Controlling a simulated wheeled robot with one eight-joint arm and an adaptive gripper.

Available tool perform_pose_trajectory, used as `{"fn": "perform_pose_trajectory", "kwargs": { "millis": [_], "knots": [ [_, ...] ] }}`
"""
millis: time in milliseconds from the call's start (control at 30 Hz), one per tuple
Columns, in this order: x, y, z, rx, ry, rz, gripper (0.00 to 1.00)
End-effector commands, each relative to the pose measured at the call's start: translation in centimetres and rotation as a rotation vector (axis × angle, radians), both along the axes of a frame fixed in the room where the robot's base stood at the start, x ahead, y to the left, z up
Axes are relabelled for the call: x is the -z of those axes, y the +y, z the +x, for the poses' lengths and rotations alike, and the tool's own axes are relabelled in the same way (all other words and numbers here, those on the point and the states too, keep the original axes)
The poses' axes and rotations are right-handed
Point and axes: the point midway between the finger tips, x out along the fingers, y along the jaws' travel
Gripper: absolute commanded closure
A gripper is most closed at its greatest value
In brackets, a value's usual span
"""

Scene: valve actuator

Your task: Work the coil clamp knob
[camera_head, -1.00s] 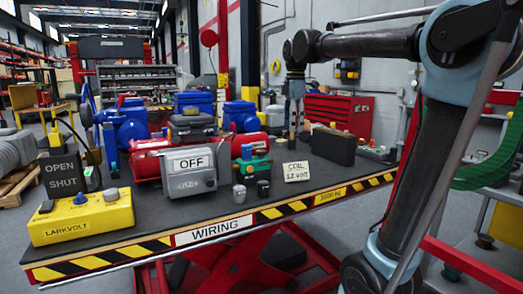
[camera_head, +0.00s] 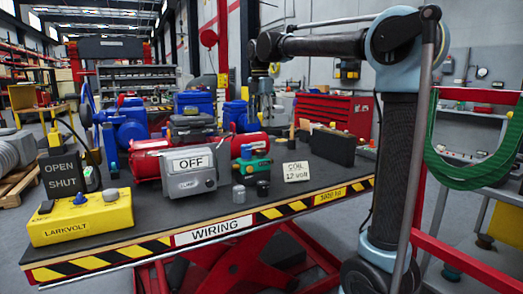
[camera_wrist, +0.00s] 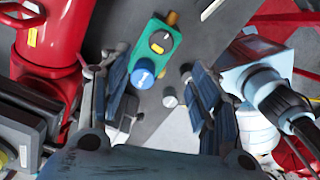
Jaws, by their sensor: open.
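A green unit (camera_head: 252,170) stands on the dark bench top beside a small sign reading COIL (camera_head: 296,171). In the wrist view the green unit (camera_wrist: 150,60) carries a blue round knob (camera_wrist: 143,74) with a white mark and a black dial (camera_wrist: 160,41) with a yellow bar. Which knob is the coil clamp knob I cannot tell. My gripper (camera_wrist: 152,72) is open, its two dark fingers on either side of the view with the blue knob between them in the picture. It appears above the unit, apart from it. In the head view my gripper (camera_head: 263,105) hangs behind the unit.
A grey OFF box (camera_head: 188,172) and red cylinders (camera_head: 150,160) stand left of the unit. A black block (camera_head: 332,147) stands to the right. The front bench strip near the WIRING label (camera_head: 213,231) is clear.

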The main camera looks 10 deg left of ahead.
Motion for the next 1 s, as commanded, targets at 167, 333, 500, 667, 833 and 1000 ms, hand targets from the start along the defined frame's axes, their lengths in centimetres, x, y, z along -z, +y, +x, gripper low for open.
{"fn": "perform_pose_trajectory", "kwargs": {
  "millis": [167,333,500,667,833,1000],
  "knots": [
    [3.2,0.0,0.0,0.001,0.000,0.000,0.43],
    [6.2,0.0,0.0,0.001,0.000,0.000,0.43],
    [8.9,0.0,0.0,0.001,0.000,0.000,0.43],
    [10.7,0.0,0.0,0.001,0.000,0.000,0.43],
    [11.6,0.0,0.0,0.001,0.000,0.000,0.43],
    [11.8,0.0,0.0,0.001,0.000,0.000,0.43]
  ]
}}
